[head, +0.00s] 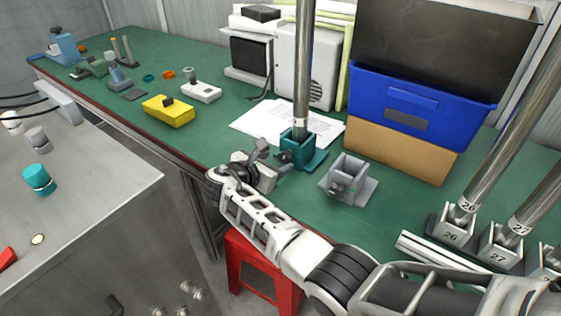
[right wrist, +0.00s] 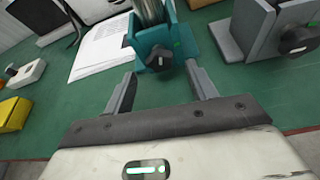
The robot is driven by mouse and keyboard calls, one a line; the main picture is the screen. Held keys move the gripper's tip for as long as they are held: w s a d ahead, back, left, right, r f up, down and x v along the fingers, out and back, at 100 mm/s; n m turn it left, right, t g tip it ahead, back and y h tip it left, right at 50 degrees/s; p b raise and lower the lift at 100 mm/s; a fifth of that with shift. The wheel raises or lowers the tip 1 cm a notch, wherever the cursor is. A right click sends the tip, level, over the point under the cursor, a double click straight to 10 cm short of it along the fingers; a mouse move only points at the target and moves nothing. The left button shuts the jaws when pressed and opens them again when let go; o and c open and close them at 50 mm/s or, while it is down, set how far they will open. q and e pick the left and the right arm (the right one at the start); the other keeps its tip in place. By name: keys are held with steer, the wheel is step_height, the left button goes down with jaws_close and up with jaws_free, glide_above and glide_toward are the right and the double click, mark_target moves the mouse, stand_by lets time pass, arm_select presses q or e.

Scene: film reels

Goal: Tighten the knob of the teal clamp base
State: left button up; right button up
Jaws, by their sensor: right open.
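The teal clamp base (head: 309,158) stands on the green table with a metal pole (head: 304,70) upright in it. In the right wrist view the teal clamp base (right wrist: 174,45) has a dark knob (right wrist: 156,60) on its near face. My right gripper (head: 262,160) is just left of the teal base. In the right wrist view its open, empty fingers (right wrist: 160,85) point toward the knob, which lies just beyond and between the fingertips. The knob is not clearly visible in the head view. My left gripper is not in view.
A grey clamp base (head: 361,184) with its own knob stands close to the right of the teal one. White papers (head: 262,122) lie behind. Numbered pole bases (head: 447,230) stand at right. A yellow box (head: 168,110) sits left. A red stool (head: 250,262) stands below the table edge.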

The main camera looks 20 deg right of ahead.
mark_target(284, 158)
steer(key=x, duration=0.2)
steer(key=shift+w+d+f+b, duration=0.15)
steer(key=shift+d+f+b, duration=0.05)
steer(key=shift+b, duration=0.1)
steer(key=shift+w+d+f, duration=0.15)
steer(key=shift+w+d, duration=0.1)
steer(key=shift+d, duration=0.1)
steer(key=c, duration=1)
